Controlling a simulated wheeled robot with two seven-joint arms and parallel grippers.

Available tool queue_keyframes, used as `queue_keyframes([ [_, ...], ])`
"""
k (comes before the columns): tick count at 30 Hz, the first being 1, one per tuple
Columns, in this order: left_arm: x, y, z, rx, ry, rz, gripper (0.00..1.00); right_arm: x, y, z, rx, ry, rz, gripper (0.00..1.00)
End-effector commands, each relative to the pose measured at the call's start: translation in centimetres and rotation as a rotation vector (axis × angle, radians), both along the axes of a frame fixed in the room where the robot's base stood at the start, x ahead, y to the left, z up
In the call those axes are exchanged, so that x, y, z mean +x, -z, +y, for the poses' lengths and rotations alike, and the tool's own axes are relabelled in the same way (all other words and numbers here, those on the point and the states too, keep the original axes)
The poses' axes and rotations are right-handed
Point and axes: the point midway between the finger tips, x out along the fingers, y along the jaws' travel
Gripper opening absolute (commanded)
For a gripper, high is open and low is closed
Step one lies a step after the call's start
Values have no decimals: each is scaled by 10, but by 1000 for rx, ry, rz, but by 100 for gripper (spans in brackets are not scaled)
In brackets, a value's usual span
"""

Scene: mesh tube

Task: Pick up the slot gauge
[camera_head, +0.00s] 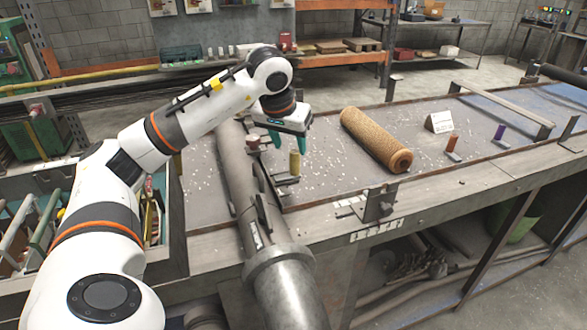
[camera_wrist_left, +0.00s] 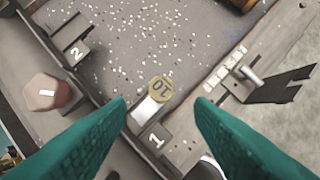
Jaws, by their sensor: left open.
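My left gripper (camera_head: 290,140) has teal fingers, spread apart and pointing down above the bench. It also shows in the left wrist view (camera_wrist_left: 161,103). A short yellow cylinder (camera_head: 294,164) stands upright just below the fingers, near a dark stand. My right gripper is out of view.
A brown mesh roll (camera_head: 376,140) lies on the bench. Red (camera_head: 452,142) and purple (camera_head: 499,132) cylinders stand farther right. A metal bracket (camera_head: 378,200) stands at the front edge.

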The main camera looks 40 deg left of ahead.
Motion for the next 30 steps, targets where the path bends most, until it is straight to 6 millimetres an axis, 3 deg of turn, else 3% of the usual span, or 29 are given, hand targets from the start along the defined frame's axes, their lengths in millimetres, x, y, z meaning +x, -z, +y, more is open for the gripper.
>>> queue_keyframes([
  [3, 7, 18, 1, -3, 2, 3, 48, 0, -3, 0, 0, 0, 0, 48],
  [11, 15, 37, 4, -4, 2, 2, 48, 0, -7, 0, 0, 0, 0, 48],
  [18, 29, 69, 8, -6, 2, 2, 48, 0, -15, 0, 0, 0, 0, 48],
  [28, 32, 77, 9, -3, 2, -2, 48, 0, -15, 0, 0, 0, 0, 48],
  [30, 32, 77, 9, -4, 2, -1, 37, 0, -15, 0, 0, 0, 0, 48],
])
